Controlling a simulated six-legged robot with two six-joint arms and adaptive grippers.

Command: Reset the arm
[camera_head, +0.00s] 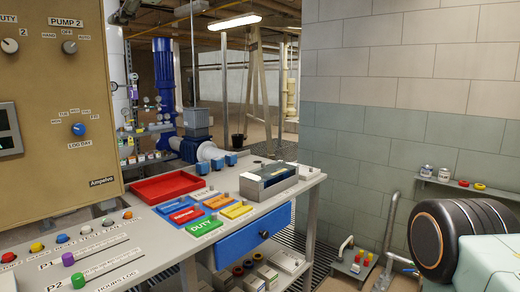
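Neither of my grippers shows in the head view, so their state and what they may hold are hidden. A large black, rounded part with a tan band (455,240) fills the lower right, against a pale green block. I cannot tell whether these belong to my arm.
A grey workbench bears a red tray (168,187), coloured tags (205,227) and a grey box (269,181). A blue drawer (254,236) is below. A tan control panel (58,110) stands left. A tiled wall (410,110) closes the right; a small shelf (470,191) holds tins.

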